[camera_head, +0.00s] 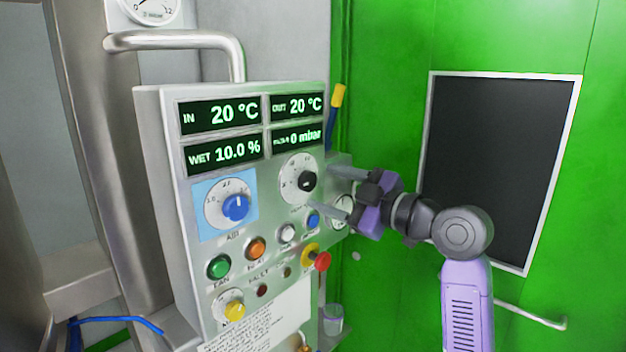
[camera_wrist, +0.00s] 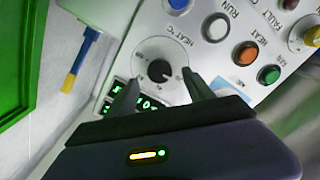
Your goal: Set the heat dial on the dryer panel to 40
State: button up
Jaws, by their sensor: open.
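The dryer panel (camera_head: 167,180) is a pale metal box with displays, dials and buttons. The heat dial (camera_head: 307,181) is a black knob on a round white scale at its right; it also shows in the wrist view (camera_wrist: 159,71), labelled HEAT °C. The scale numbers are too small to read surely. My gripper (camera_head: 321,188) is open at the dial, coming from the right. In the wrist view its two fingers (camera_wrist: 160,78) stand on either side of the knob. I cannot tell whether they touch it.
A blue air knob (camera_head: 236,207) sits left of the heat dial. Several coloured buttons lie below, with a red mushroom button (camera_head: 322,261) at lower right. A metal pipe handle (camera_head: 180,41) runs above the panel. The green wall (camera_head: 385,75) stands behind my arm.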

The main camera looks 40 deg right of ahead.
aim_at(311, 183)
jog(key=shift+w+a+p, duration=0.1)
jog(key=shift+w+p, duration=0.35)
jog(key=shift+w, duration=1.8)
grip_shut()
jog(key=shift+m, duration=0.3)
jog(key=m+p, duration=0.1)
jog(key=m, duration=0.4)
jog(key=shift+m+p, duration=0.3)
jog(key=shift+p, duration=0.05)
jog(key=m+p, duration=0.2)
jog(key=m, duration=0.3)
jog(key=shift+f+m, duration=0.1)
jog(key=shift+m, duration=0.3)
